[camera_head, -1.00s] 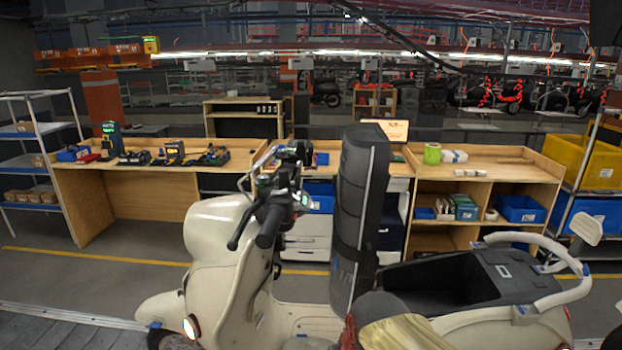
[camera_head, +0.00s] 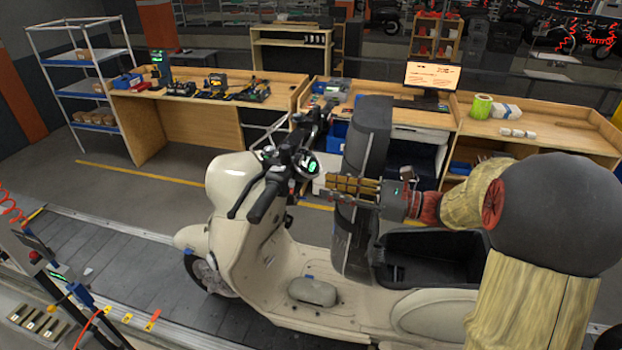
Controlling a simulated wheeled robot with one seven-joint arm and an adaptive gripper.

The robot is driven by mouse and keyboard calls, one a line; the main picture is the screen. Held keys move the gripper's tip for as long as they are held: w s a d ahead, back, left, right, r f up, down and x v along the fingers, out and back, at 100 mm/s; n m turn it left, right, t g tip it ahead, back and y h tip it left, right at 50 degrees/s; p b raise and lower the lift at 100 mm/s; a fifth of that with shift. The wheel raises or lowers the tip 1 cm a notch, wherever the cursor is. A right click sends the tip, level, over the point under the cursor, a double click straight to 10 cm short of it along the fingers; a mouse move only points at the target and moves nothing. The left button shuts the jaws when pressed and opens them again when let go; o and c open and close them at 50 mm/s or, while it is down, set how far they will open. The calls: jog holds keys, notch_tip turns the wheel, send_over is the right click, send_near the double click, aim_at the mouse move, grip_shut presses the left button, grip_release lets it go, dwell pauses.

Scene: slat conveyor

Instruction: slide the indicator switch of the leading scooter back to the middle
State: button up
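A cream scooter (camera_head: 235,180) stands on the slat conveyor (camera_head: 110,255), its front to the left. Its handlebar (camera_head: 285,165) has dark grips (camera_head: 264,201) and a small green-lit display (camera_head: 311,167). The indicator switch is too small to make out among the dark controls. My gripper (camera_head: 330,187) points left from the right side, in front of the raised black seat (camera_head: 367,135) in the picture and a little right of the handlebar. It appears to touch nothing, and whether its fingers are apart is unclear.
The open storage bin (camera_head: 430,240) lies below my arm. Wooden workbenches (camera_head: 180,115) with tools and a monitor (camera_head: 433,76) stand behind the scooter. A control post (camera_head: 60,275) with a red button and cables is at the lower left. The floor between conveyor and benches is clear.

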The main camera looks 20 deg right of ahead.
aim_at(294, 182)
jog(key=shift+s+p+x, duration=0.2)
jog(key=shift+p+x, duration=0.65)
jog(key=shift+x, duration=3.25)
jog(key=shift+a, duration=0.15)
jog(key=shift+c, duration=1.1)
grip_shut()
